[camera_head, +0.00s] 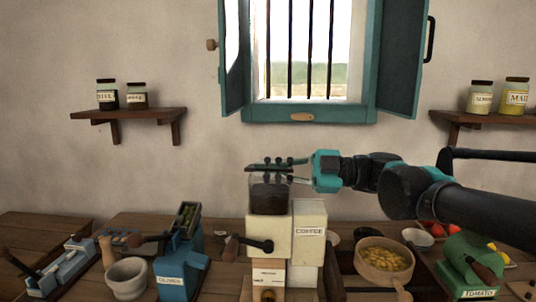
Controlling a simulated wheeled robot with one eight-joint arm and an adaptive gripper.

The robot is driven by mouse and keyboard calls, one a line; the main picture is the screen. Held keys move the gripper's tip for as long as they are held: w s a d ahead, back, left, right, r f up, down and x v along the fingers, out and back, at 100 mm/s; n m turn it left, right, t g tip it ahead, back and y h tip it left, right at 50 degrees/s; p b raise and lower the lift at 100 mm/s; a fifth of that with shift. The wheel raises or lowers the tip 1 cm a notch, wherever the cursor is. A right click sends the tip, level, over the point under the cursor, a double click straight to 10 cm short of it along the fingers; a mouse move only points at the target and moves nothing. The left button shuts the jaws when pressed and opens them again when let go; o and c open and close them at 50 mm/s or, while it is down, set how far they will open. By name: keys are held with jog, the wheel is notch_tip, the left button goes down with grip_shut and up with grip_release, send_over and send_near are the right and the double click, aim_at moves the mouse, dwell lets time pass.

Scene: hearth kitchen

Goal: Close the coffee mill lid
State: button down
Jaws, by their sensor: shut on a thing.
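The coffee mill (268,236) stands upright on the counter, a cream body with a dark see-through hopper (269,198) on top. Its dark lid (256,168) is a flat piece just above the hopper, and a thin gap seems to show between them. My gripper (279,166) comes in from the right at hopper-top height and is shut on the lid. The fingers cover part of the lid, so its exact tilt is hard to tell. A cream box labelled COFFEE (309,232) stands against the mill's right side.
A blue olive device (176,262) and a grey mortar (127,278) stand left of the mill. A pan of yellow pieces (384,262) and a green tomato device (468,262) stand right.

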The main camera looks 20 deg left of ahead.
jog(key=shift+s+d+f+n, duration=0.15)
jog(key=shift+f+n, duration=0.2)
jog(key=shift+f, duration=0.6)
jog(key=shift+s+a+f+n, duration=0.1)
jog(key=shift+f+n, duration=0.25)
jog(key=shift+f, duration=0.6)
jog(key=shift+f, duration=0.1)
jog(key=c, duration=1.7)
grip_release()
jog(key=shift+w, duration=0.1)
send_near(268, 187)
jog(key=s+d, duration=0.1)
jog(key=s+d+r, duration=0.1)
jog(key=shift+d, duration=0.35)
